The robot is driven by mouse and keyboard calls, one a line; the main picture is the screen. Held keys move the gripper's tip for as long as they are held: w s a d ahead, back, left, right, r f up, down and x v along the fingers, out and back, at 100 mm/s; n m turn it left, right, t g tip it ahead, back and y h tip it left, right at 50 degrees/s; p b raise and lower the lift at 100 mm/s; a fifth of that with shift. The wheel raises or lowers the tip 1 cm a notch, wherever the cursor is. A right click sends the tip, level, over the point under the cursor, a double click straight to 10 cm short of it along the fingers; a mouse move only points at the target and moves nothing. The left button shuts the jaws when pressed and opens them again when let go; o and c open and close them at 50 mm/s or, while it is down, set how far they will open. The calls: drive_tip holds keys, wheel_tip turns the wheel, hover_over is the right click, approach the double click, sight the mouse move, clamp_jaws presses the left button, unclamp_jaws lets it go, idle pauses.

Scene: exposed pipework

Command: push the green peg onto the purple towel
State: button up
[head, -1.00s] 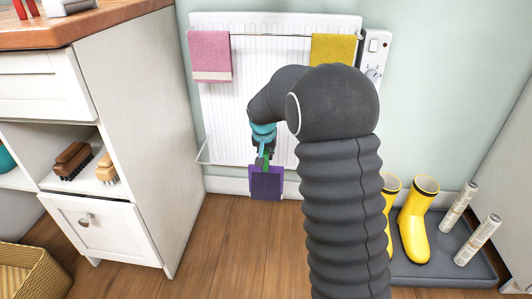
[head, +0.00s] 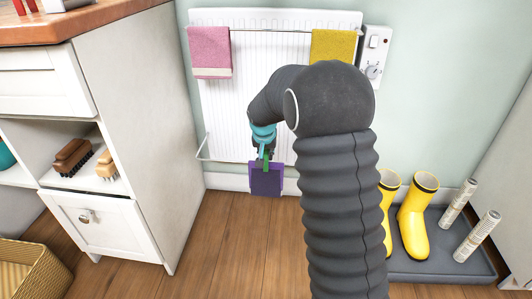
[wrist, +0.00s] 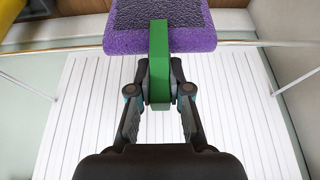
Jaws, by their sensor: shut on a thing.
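The green peg (wrist: 159,62) stands between the two fingers of my gripper (wrist: 159,92), which is shut on it. In the wrist view its far end overlaps the edge of the purple towel (wrist: 190,40), which lies over a thin rail. I cannot tell whether the peg straddles the cloth or only lies in front of it. In the head view the purple towel (head: 266,181) hangs low before the radiator, just below my gripper (head: 264,154). A sliver of the green peg (head: 266,164) shows there; my gripper hides most of it.
A white radiator (head: 225,110) on the wall carries a pink towel (head: 209,50) and a yellow towel (head: 333,46) higher up. A white cabinet (head: 140,130) stands left. Yellow boots (head: 413,220) stand in a grey tray (head: 440,262) at right. Open floor lies below the purple towel.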

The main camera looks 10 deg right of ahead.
drive_tip(key=shift+f, duration=0.5)
drive_tip(key=o, duration=0.9)
drive_tip(key=shift+r, duration=0.1)
drive_tip(key=shift+r+p, duration=2.15)
drive_tip(key=shift+r, duration=1.3)
